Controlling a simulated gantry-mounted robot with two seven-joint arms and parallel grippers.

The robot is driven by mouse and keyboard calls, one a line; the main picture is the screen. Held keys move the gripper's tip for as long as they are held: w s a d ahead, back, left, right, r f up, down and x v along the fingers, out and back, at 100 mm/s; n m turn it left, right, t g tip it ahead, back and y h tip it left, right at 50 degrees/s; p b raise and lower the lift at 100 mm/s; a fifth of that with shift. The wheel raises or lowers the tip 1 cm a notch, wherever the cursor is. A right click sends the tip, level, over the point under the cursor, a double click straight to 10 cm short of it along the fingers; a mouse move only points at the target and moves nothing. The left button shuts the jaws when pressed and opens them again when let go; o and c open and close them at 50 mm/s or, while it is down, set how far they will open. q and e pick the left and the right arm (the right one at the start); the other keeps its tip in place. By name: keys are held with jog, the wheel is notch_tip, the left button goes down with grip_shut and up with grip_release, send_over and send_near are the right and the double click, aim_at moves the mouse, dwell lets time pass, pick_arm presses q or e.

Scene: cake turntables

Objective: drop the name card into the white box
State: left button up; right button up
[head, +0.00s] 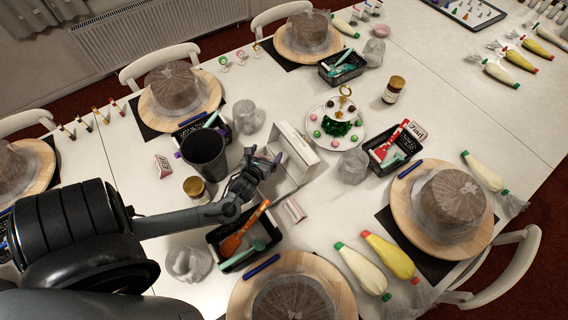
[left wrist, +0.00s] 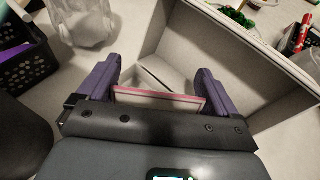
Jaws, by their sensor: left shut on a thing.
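The white box (head: 312,158) stands open near the middle of the table, and its pale inner walls fill much of the left wrist view (left wrist: 209,40). My left gripper (head: 268,160) is at the box's left side in the head view. In the left wrist view its two purple fingers (left wrist: 155,85) are shut on the name card (left wrist: 160,100), a thin white card with a pink edge. The card is held over the box opening, with the box's inside beyond it. In the head view the card is hard to make out behind the gripper. My right gripper is not in view.
A dark cup (head: 205,157) and a gold-lidded jar (head: 196,189) stand left of the gripper. A black basket (head: 226,266) with an orange spatula is in front. Another card (head: 293,209) lies near the box. A treat stand (head: 352,141) is to the right.

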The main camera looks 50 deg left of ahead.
pick_arm(q)
jog(key=o, duration=0.7)
jog(key=shift+c, duration=0.2)
jog(key=shift+s+d+r, duration=0.25)
jog(key=shift+s+d, duration=0.05)
jog(key=shift+s, duration=0.05)
jog(key=p+v, duration=0.2)
jog(key=v, duration=0.7)
jog(key=shift+s+d, duration=0.2)
jog(key=shift+s, duration=0.15)
jog(key=shift+r, duration=0.1)
